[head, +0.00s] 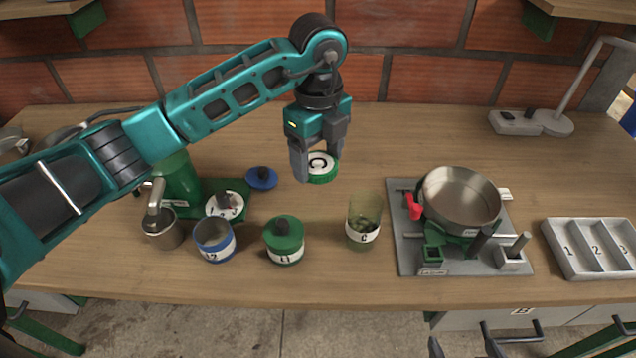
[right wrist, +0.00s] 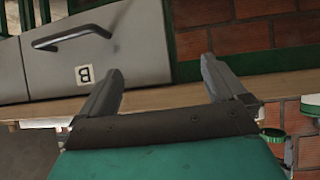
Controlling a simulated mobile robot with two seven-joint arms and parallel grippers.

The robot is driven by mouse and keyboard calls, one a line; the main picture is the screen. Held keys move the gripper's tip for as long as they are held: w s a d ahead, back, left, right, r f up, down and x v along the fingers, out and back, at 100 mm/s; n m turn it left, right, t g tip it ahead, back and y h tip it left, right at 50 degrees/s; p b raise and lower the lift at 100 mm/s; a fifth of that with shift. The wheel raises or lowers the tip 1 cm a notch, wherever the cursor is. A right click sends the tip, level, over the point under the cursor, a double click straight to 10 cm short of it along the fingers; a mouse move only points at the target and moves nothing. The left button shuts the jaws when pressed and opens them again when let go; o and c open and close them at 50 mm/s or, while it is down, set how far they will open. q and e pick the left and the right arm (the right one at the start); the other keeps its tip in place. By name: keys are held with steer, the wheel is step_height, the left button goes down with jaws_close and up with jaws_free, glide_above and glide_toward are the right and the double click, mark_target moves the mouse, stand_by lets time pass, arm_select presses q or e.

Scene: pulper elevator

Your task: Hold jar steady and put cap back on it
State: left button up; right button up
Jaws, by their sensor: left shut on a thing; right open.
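The jar marked C (head: 363,212) is a see-through greenish glass, upright and open at the top, on the bench right of the middle. Dark contents show low inside it. My left gripper (head: 318,165) is shut on a green cap (head: 322,178) with a white top and a black ring-like letter. It holds the cap above the bench, behind and left of the jar, apart from it. My right gripper (right wrist: 160,72) is open and empty in the right wrist view, near the bench front and a drawer marked B. No gripper touches the jar.
Left of the jar stand a capped green jar (head: 284,242), an open blue-rimmed jar (head: 213,243) and a metal pitcher (head: 162,233). A blue lid (head: 261,179) lies behind them. A pan (head: 462,197) on a grey base and a numbered tray (head: 558,262) stand to the right.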

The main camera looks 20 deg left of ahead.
mark_target(318, 163)
arm_select(q)
step_height(318, 163, up, 6)
steer(key=shift+r, duration=0.1)
stand_by(0.4)
